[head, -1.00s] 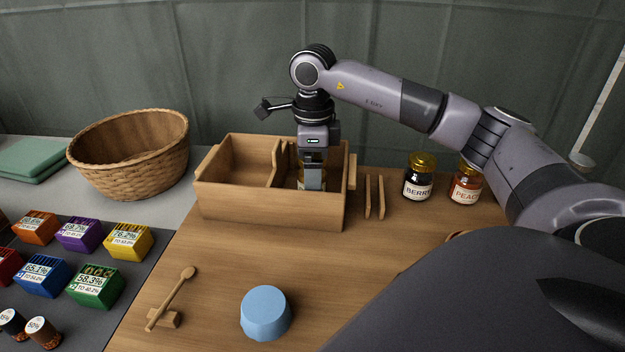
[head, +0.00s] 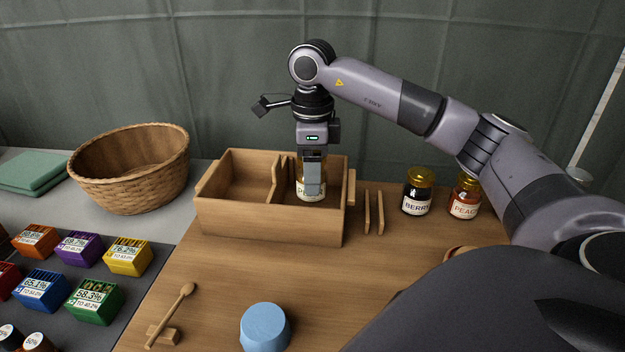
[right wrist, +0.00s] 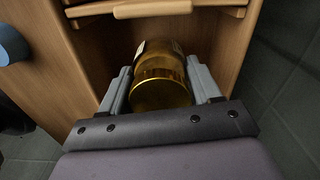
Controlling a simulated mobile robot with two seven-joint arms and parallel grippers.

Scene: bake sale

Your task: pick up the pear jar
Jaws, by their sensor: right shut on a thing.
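The pear jar (head: 318,197) has a gold lid and a white label, of which only a "P" is readable. My right gripper (head: 312,185) points straight down and is shut on it, over the right compartment of the wooden crate (head: 270,222). The label shows above the crate's front wall; the jar's base is hidden behind it. In the right wrist view the gold lid (right wrist: 160,92) sits between the two grey fingers of my right gripper (right wrist: 160,80). My left gripper is not in view.
A berry jar (head: 417,192) and a peach jar (head: 465,197) stand right of the crate. Thin wooden slats (head: 373,212) stand between. A wicker basket (head: 130,170) is at left, a blue cup-like piece (head: 265,325) in front. The crate's divider (head: 279,180) is close left of the jar.

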